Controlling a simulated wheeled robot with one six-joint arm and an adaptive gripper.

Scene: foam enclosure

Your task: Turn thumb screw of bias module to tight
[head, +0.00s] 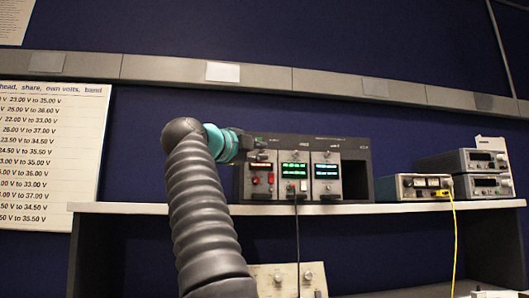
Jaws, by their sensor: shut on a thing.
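A dark rack (357,143) of narrow grey modules stands on the shelf. The left module (260,181) has red parts on its face; two others beside it have lit green (294,169) and cyan (326,171) displays. Their labels are too small to read, so I cannot tell by name which is the bias module. My gripper (260,148) reaches in from the left and is shut at the top of the left module, apparently on its thumb screw. The jaws hide the screw, and its turn cannot be seen.
The rack's right bay (357,182) is empty. Bench instruments (423,187) stand on the shelf (390,208) to the right, with a yellow cable (454,240) hanging down. A black cable (297,235) hangs from the green-display module. A voltage chart (48,150) is on the left wall.

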